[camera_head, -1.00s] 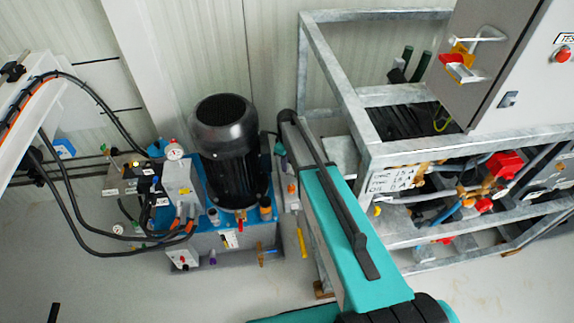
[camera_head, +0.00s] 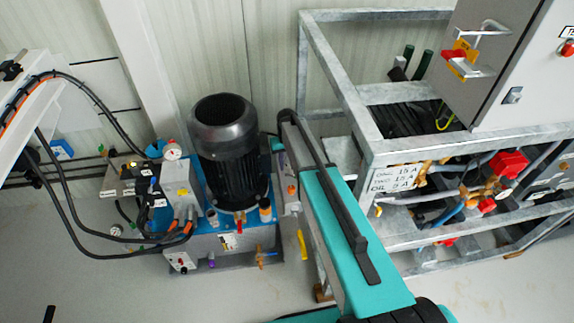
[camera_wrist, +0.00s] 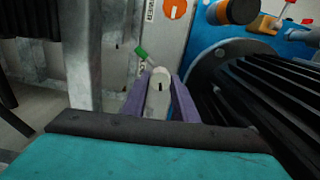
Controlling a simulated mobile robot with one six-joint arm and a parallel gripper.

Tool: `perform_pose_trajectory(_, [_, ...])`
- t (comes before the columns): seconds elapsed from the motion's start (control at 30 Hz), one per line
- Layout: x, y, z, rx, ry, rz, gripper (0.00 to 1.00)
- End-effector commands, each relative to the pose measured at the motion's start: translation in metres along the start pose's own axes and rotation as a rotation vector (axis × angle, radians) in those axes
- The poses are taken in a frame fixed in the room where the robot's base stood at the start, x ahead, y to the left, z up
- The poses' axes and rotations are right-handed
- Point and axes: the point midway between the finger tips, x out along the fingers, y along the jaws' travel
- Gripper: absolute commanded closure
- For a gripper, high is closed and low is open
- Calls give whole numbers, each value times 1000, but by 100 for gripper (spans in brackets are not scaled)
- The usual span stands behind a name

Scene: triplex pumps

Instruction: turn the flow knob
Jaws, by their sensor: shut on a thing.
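In the wrist view, my gripper (camera_wrist: 159,105) has its two purple fingers on either side of a pale, rounded knob-like piece (camera_wrist: 158,82) with a dark slot. The fingers are shut on it. It appears to be the flow knob, but no label on it can be read. A short green-tipped lever (camera_wrist: 141,54) sticks out just beyond it. In the head view, my teal arm reaches to the right side of the black motor, and its own end hides the fingers and the held piece.
The black finned motor (camera_head: 228,150) stands close to my arm on its left, on a blue unit. A galvanised steel frame (camera_head: 345,90) stands close on the right, with a grey cabinet (camera_head: 490,60) above it. An orange round knob (camera_wrist: 175,9) is beyond the fingers.

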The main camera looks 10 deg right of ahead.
Motion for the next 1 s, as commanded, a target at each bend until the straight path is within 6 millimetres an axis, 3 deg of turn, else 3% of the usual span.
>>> perform_pose_trajectory(0.67, [0,-2,0,86,1,-3,96])
perform_pose_trajectory(0.7, [0,-2,0,86,0,-3,71])
perform_pose_trajectory(0.8, [0,-1,0,86,0,-2,55])
perform_pose_trajectory(1.0, [0,0,0,86,0,-1,55])
